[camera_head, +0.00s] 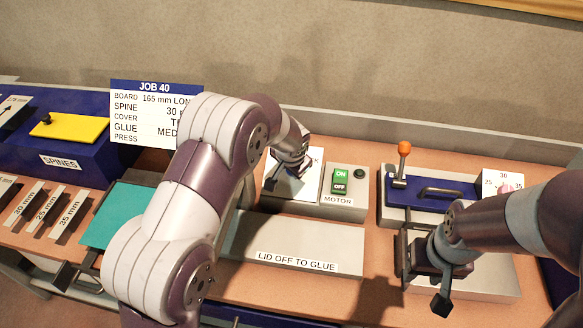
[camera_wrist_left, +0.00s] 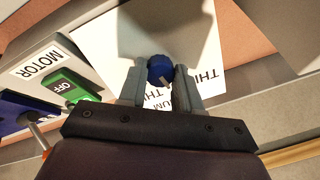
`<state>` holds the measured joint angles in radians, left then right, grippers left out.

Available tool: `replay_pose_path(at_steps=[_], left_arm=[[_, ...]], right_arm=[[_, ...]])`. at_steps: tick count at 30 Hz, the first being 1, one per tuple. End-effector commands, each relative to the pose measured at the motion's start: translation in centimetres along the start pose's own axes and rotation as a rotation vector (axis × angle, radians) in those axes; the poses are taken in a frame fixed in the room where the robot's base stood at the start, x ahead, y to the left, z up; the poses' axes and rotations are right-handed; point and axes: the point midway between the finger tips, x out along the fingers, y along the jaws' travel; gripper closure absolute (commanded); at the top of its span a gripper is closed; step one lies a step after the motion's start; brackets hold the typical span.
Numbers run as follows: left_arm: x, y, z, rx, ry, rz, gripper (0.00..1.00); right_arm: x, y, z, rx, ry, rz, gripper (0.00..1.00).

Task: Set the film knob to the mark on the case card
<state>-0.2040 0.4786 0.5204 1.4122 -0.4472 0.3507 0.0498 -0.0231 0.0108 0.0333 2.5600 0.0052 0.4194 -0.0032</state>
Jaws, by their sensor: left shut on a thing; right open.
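The film knob (camera_wrist_left: 160,68) is blue and round, on a white dial plate (camera_wrist_left: 105,35) beside the motor switch. My left gripper (camera_head: 287,172) is over it, and the left wrist view shows its fingers (camera_wrist_left: 156,82) shut on its sides. A pale line shows on the knob's edge; printed words around it are partly hidden, with "IUM" and "THI" legible. I cannot tell which word the line meets. The case card (camera_head: 155,112), headed JOB 40, has a GLUE line beginning "MED"; my left arm covers its right part. My right gripper (camera_head: 428,283) is open at the right machine's front.
The motor box (camera_head: 345,185) has a green ON/OFF switch. A lid marked LID OFF TO GLUE (camera_head: 240,245) lies in front. The right machine has an orange-topped lever (camera_head: 404,150). Spine strips (camera_head: 45,208) and a teal board (camera_head: 118,215) are at left.

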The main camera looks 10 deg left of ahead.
Motion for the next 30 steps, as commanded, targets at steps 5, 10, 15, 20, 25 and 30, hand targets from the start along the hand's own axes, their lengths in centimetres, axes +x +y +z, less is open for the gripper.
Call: replay_pose_path(at_steps=[5,10,15,20,25,30], left_arm=[[-0.17,-0.11,-0.28,0.103,0.010,-0.011,0.97],[-0.19,-0.12,-0.29,0.171,0.013,-0.017,0.97],[-0.21,-0.12,-0.31,0.206,0.014,-0.020,0.97],[-0.22,-0.12,-0.32,0.218,0.014,-0.021,0.97],[-0.23,-0.12,-0.34,0.219,0.015,-0.021,0.97],[-0.24,-0.13,-0.35,0.218,0.015,-0.021,0.97]], right_arm=[[0.11,0.00,0.01,0.000,0.000,0.000,0.57],[0.16,0.00,0.02,0.000,0.000,0.000,0.57],[0.18,0.00,0.02,0.000,0.000,0.000,0.57],[0.19,0.00,0.02,0.000,0.000,0.000,0.57],[0.18,0.00,0.02,0.000,0.000,0.000,0.57],[0.18,0.00,0.02,0.000,0.000,0.000,0.57]])
